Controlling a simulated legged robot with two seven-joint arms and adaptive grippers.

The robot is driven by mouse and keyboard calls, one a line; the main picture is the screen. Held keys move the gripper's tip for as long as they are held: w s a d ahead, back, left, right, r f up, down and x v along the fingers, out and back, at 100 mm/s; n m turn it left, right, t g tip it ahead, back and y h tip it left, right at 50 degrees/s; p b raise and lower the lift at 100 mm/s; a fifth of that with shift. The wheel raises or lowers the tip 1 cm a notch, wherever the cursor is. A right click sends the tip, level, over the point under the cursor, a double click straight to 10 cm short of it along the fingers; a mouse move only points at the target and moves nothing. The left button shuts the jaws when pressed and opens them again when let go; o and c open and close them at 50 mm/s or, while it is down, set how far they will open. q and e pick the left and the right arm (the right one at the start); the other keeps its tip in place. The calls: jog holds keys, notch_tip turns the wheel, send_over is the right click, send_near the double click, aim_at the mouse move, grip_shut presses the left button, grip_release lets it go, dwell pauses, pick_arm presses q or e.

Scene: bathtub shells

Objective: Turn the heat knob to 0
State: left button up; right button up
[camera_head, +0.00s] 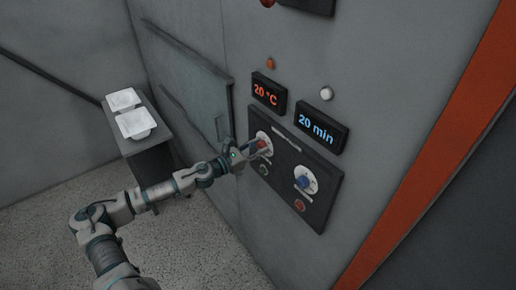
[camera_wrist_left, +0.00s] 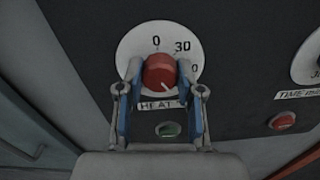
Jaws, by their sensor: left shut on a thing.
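The red heat knob (camera_wrist_left: 160,72) sits on a white dial above a "HEAT" label in the left wrist view. The dial shows "0" at the top and "30" to its right; another number is partly covered. The knob's pale mark points down and right. My left gripper (camera_wrist_left: 159,82) is shut on the knob, with one blue-padded finger on each side. In the head view my left gripper (camera_head: 256,149) reaches the heat knob (camera_head: 263,141) on the dark panel. The temperature display (camera_head: 267,93) reads "20 °C". My right gripper is not in view.
A blue time knob (camera_head: 304,182) sits right of the heat knob, below a display (camera_head: 318,126) reading "20 min". A green button (camera_head: 264,168) and a red button (camera_head: 299,205) lie below the knobs. White shells (camera_head: 135,122) rest on a stand at left.

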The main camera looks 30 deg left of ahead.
pick_arm(q)
jog(key=shift+a+f, duration=0.3)
jog(key=shift+f, duration=0.05)
jog(key=shift+s+d+r, duration=0.1)
jog(key=shift+s+d, duration=0.1)
jog(key=shift+d, duration=0.15)
